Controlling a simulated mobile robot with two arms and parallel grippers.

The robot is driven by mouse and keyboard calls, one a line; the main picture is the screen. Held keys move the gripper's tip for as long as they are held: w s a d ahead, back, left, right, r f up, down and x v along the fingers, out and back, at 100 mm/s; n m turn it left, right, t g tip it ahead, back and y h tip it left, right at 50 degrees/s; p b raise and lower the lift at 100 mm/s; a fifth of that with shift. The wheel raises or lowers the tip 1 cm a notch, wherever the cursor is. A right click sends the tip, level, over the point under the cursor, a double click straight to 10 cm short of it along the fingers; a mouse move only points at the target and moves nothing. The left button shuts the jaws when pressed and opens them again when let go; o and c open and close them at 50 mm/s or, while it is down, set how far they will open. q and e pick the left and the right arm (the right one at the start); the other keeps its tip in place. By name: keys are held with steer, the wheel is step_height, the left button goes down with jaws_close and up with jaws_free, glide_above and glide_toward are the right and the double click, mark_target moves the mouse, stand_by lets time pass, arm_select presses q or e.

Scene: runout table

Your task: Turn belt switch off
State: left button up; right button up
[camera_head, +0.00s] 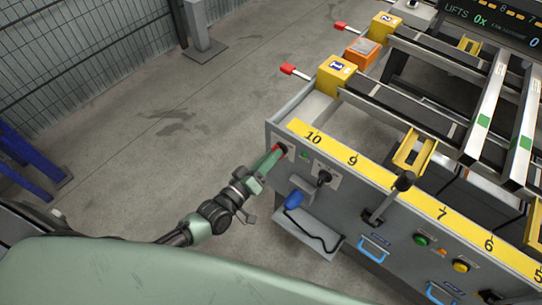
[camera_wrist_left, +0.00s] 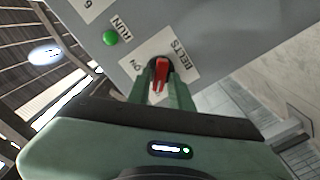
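The belt switch (camera_wrist_left: 161,74) is a red lever on a white plate (camera_wrist_left: 186,57) marked BELTS, with ON lettered at the plate's left in the left wrist view. Its red also shows at the panel's left end in the head view (camera_head: 278,149). My left gripper (camera_wrist_left: 163,88) has its green fingers close on both sides of the lever, with little or no gap, and looks shut on it. In the head view the left gripper (camera_head: 268,162) reaches the panel from the left. The fingers partly hide the lever and its plate. My right gripper is not in view.
A green RUN lamp (camera_wrist_left: 110,38) sits beside the plate. The floor (camera_head: 150,140) to the left is clear.

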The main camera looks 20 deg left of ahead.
arm_select(q)
steer(key=shift+o, duration=0.5)
steer(key=v, duration=0.7)
steer(key=shift+s+a, duration=0.15)
steer(key=shift+s, duration=0.2)
